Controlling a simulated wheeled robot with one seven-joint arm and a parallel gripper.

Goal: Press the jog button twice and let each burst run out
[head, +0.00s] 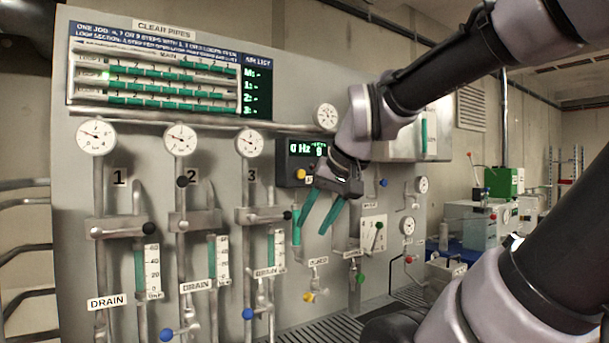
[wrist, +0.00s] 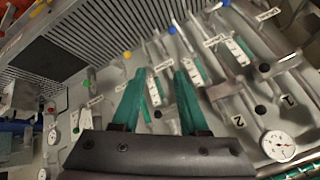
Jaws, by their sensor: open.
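A dark control box (head: 294,152) with a green "0 Hz" display is on the grey panel, left of my wrist. A yellow button (head: 300,174) shows at its lower edge. Its label is partly hidden behind my arm, so I cannot tell whether this is the jog button. My gripper (head: 310,231) is open and empty, with two green fingers pointing down in front of the panel, below and right of the box. The open fingers also show in the wrist view (wrist: 160,72), pointing toward the pipes and gauges. The control box is not discernible there.
Three numbered pipe strings with gauges (head: 96,138), valves and green level tubes (head: 152,271) fill the panel's left. A clear-pipes board (head: 165,75) hangs above them. A floor grating (head: 320,331) lies below. A bench with a green box (head: 503,182) stands at right.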

